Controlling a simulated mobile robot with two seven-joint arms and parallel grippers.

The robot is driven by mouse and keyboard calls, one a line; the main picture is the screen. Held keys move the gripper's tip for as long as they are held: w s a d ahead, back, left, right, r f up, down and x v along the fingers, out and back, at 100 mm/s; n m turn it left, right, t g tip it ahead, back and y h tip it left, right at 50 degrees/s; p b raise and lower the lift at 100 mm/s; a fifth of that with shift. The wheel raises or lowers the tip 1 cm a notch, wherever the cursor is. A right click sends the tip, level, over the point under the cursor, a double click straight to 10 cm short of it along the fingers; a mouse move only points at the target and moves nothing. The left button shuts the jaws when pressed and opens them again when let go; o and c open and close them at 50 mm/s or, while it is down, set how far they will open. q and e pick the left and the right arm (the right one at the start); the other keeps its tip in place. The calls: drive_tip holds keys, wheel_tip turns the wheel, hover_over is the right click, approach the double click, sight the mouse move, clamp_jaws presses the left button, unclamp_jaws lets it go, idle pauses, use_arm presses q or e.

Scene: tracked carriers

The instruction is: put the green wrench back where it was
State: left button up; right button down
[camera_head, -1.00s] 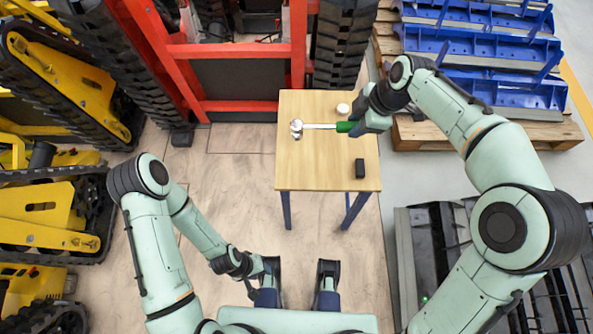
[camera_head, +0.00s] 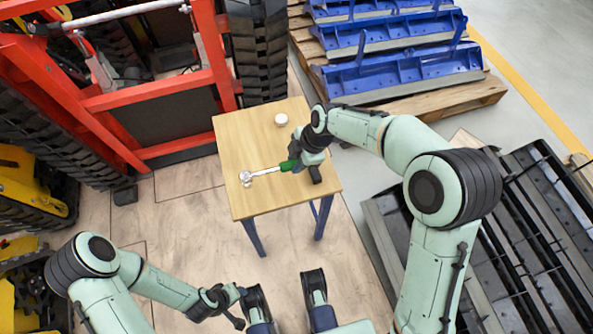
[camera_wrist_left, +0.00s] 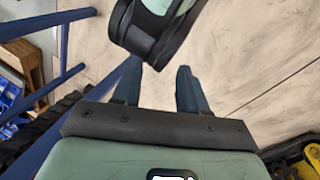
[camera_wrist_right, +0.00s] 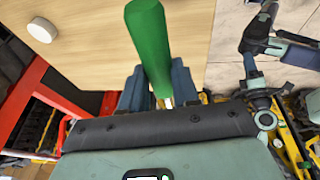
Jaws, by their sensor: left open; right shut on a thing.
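The green wrench has a thick green handle (camera_head: 290,165) and a bright metal shaft ending in a metal head (camera_head: 246,178). It is over the small wooden table (camera_head: 240,140), its head pointing left. My right gripper (camera_head: 299,162) is shut on the handle. In the right wrist view the green handle (camera_wrist_right: 150,40) stands between the fingers (camera_wrist_right: 152,92). I cannot tell whether the wrench touches the tabletop. My left gripper (camera_wrist_left: 160,85) is open and empty, low over the floor in front of the table.
A white round object (camera_head: 281,119) stands near the table's far edge. A dark block (camera_head: 315,174) is at the right, close by my right gripper. A red frame (camera_head: 150,95) stands behind left, a pallet with blue parts (camera_head: 400,75) behind right. Black slatted parts (camera_head: 500,240) lie at right.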

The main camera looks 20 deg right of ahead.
wheel_tip(320, 180, down, 5)
drive_tip(key=shift+f+b, duration=0.1)
drive_tip(key=shift+b, duration=0.5)
use_arm(q)
drive_tip(key=shift+w+a+f+t, duration=0.15)
drive_tip(key=shift+w+a+f, duration=0.15)
drive_tip(key=shift+w, duration=0.2)
drive_tip(key=shift+w+a+f+t, duration=0.15)
drive_tip(key=shift+w+a+f, duration=0.05)
drive_tip(key=shift+w+f, duration=0.25)
use_arm(e)
drive_tip(key=shift+f, duration=0.25)
drive_tip(key=shift+f, duration=0.15)
drive_tip(key=c, duration=0.8)
unclamp_jaws()
use_arm(q)
drive_tip(key=shift+w+a+f, duration=0.1)
drive_tip(key=shift+w, duration=0.1)
